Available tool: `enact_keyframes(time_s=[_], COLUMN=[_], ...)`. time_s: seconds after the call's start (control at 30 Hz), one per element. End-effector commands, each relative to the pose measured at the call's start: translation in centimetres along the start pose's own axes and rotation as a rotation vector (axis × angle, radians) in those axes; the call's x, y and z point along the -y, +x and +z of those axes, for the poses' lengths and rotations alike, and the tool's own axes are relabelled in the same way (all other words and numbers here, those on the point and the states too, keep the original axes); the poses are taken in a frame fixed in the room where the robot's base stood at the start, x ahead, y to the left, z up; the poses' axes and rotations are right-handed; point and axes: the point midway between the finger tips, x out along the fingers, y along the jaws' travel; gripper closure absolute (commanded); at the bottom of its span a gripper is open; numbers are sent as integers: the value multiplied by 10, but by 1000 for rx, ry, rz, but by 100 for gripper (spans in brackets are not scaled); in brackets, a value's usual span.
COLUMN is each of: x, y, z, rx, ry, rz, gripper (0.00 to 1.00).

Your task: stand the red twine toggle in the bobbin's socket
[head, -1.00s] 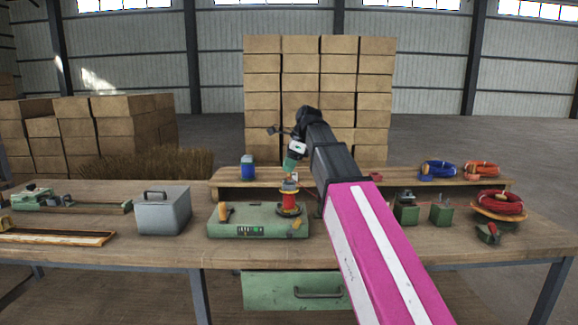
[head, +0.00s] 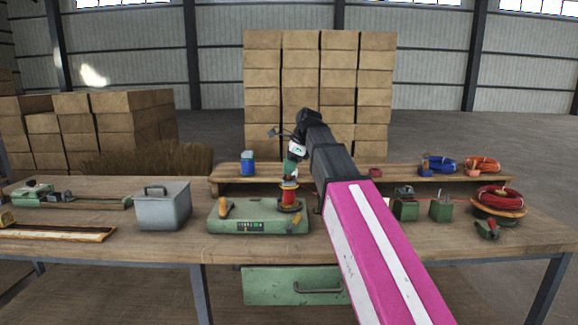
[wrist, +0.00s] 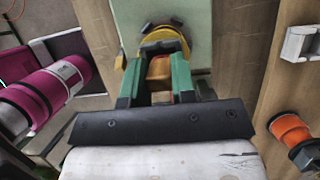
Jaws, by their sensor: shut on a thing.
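The red bobbin (head: 289,200) stands upright on the green winder base (head: 250,217). My gripper (head: 290,178) is directly above it, very close to its top. In the wrist view my gripper (wrist: 157,78) has its green fingers shut on a small orange-red piece, the toggle (wrist: 159,68). The bobbin's yellow-orange flange (wrist: 163,36) shows just beyond the fingertips. The fingers and toggle hide the socket. I cannot tell whether the toggle touches the socket.
A grey lidded box (head: 163,206) stands left of the winder. A raised wooden shelf (head: 228,178) runs behind, bearing a blue container (head: 248,164) and blue and orange coils. Green blocks (head: 405,208) and a red twine coil (head: 498,197) stand at right.

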Motion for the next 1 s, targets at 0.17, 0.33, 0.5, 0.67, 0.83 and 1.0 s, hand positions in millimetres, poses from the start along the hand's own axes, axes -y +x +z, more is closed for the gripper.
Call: enact_keyframes(time_s=[0.17,0.33,0.5,0.67,0.83,1.0], x=[0,0,0,0,1,2], y=[5,9,8,8,1,-24], z=[-2,-4,-3,-3,-3,-3], rx=[0,0,0,0,0,0], ry=[0,0,0,0,0,1], rz=[0,0,0,0,-1,-3], gripper=[98,98,46,46,46,46])
